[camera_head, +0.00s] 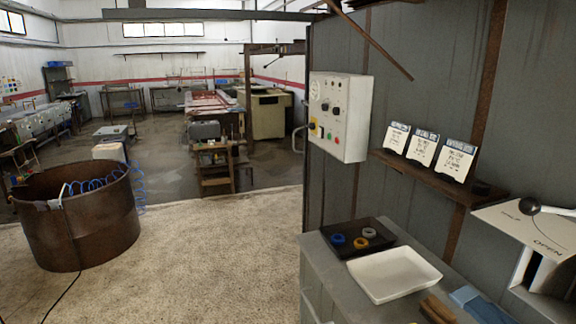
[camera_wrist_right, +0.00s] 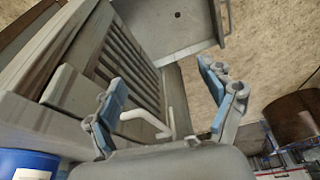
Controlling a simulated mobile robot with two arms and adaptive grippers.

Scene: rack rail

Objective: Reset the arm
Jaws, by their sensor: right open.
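My right gripper (camera_wrist_right: 165,98) shows in the right wrist view, with its two blue-padded fingers spread apart. Nothing sits gripped between the pads. A white bent bar (camera_wrist_right: 150,122) shows between and beyond the fingers; I cannot tell how far off it is. Behind it is a grey slatted surface (camera_wrist_right: 125,55), apart from the fingers as far as I can see. Neither gripper shows in the head view, and my left gripper is in no view.
In the head view, a grey bench holds a black tray (camera_head: 384,249) of coloured rings and a white tray (camera_head: 394,273). A control box (camera_head: 340,115) and a shelf (camera_head: 432,176) with cards are on the wall. A black-knobbed lever (camera_head: 531,206) is at right. A rusty drum (camera_head: 78,225) stands left.

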